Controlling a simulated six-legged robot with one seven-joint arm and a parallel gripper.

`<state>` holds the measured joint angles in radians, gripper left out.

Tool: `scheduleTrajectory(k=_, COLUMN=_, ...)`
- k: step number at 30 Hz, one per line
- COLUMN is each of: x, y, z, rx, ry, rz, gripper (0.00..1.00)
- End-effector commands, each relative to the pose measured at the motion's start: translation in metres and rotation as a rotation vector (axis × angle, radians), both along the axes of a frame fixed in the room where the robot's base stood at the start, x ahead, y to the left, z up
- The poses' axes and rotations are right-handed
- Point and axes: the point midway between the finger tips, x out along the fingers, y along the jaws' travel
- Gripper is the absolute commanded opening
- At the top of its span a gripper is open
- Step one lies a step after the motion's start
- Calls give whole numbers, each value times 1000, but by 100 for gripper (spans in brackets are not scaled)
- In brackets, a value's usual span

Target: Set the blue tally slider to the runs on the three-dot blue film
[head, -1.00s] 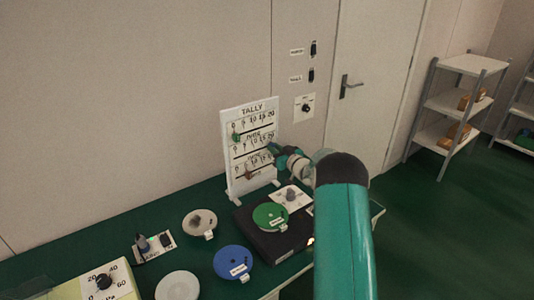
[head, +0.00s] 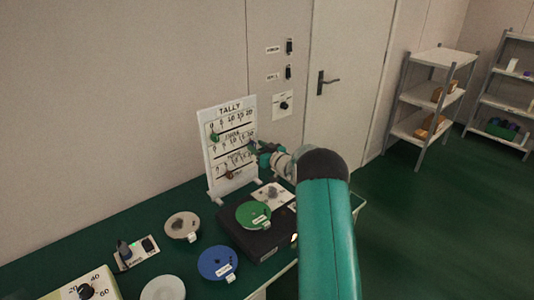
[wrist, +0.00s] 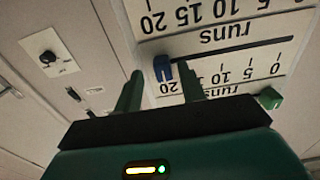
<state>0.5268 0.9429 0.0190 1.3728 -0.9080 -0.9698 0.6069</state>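The white tally board (head: 212,170) stands upright at the back of the table, with three slotted rows. The blue tally slider (wrist: 163,68) is in the middle row, at the 20 end of its scale; the wrist view is upside down. My gripper (wrist: 160,70) is at the board, its fingers apart on either side of the slider with gaps showing; I cannot tell if either touches. My gripper hides most of the slider in the head view. A blue disc (head: 218,263) with a white label lies at the table front; its print is too small to read.
A green slider (wrist: 270,98) sits at 0 in the top row, and a brown one (head: 229,174) in the bottom row. A green disc (head: 253,214) rests on a black box (head: 262,243). Grey (head: 182,225) and pale (head: 163,288) discs lie left. Shelves (head: 440,90) stand right.

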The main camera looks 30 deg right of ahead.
Motion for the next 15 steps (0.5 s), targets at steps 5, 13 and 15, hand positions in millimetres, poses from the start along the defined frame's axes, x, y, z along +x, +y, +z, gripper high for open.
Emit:
scheduleTrajectory(k=5, x=-28, y=-7, z=1, rx=-1, ry=0, rz=-3, gripper=40)
scheduleTrajectory(k=13, x=-88, y=-19, z=1, rx=1, ry=0, rz=-5, gripper=40)
scheduleTrajectory(k=15, x=-101, y=-21, z=1, rx=-1, ry=0, rz=-4, gripper=40)
